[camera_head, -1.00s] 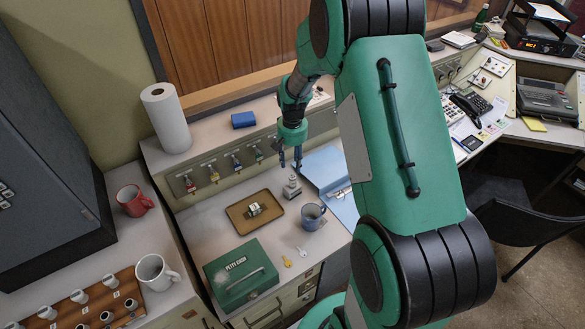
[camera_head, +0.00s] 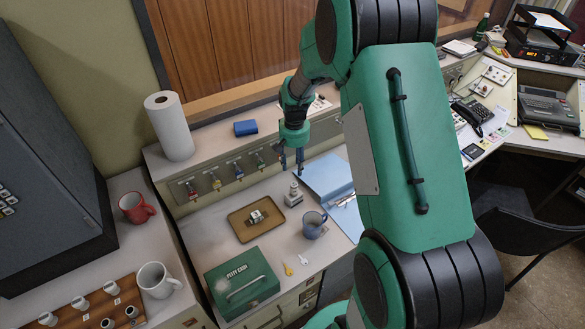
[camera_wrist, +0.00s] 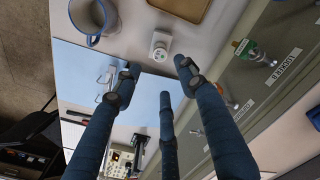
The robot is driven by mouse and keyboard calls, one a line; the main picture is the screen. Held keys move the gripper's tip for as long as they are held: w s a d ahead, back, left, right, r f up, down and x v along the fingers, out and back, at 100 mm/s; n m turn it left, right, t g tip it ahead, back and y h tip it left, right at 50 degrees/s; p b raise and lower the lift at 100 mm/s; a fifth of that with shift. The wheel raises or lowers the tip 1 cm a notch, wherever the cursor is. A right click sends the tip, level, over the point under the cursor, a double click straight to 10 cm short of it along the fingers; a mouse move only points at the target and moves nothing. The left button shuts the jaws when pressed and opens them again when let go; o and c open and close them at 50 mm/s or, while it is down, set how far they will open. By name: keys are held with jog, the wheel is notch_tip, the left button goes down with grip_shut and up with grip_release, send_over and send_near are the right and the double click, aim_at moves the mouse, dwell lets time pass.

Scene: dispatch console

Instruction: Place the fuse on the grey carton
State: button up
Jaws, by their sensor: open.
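A small pale fuse (camera_head: 294,187) appears to stand upright on a small light grey block, which I take as the grey carton (camera_head: 293,199), on the counter between the brown tray and the blue folder. In the wrist view the fuse's round end (camera_wrist: 160,53) shows over the carton's pale square shape (camera_wrist: 161,40). I cannot make out the exact contact between them. My gripper (camera_head: 291,170) is open and empty, just behind them and apart from them. In the wrist view my spread fingers (camera_wrist: 157,72) point toward them, with clear space between the fingertips.
A brown tray (camera_head: 236,226) holds a small metallic item. A blue mug (camera_head: 313,226), two keys (camera_head: 289,269) and a green cash box (camera_head: 243,283) stand nearby. The blue folder (camera_head: 326,176) lies to the right. A panel with hanging key tags (camera_head: 216,180) rises behind.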

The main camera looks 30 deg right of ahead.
jog(key=s+a+r+n+t, duration=0.1)
jog(key=s+a+r, duration=0.25)
jog(key=r, duration=0.35)
jog(key=s+a+r+n+t, duration=0.1)
jog(key=s+a+r, duration=0.2)
jog(key=a+r, duration=0.35)
jog(key=s+a+r+t, duration=0.1)
jog(key=s+a+r, duration=0.15)
jog(key=r, duration=0.65)
jog(key=s+a+r+n+t, duration=0.1)
jog(key=s+a+r, duration=0.1)
jog(key=s, duration=0.5)
jog(key=s+a+r+n, duration=0.1)
jog(key=s+a+r, duration=0.2)
jog(key=s, duration=0.4)
jog(key=s+a+r+n+t, duration=0.1)
jog(key=s+a+r, duration=0.2)
jog(key=s, duration=0.3)
jog(key=shift+s+a+r+t, duration=0.2)
jog(key=shift+s+a+t, duration=0.1)
jog(key=shift+s+a, duration=0.15)
jog(key=shift+w, duration=0.1)
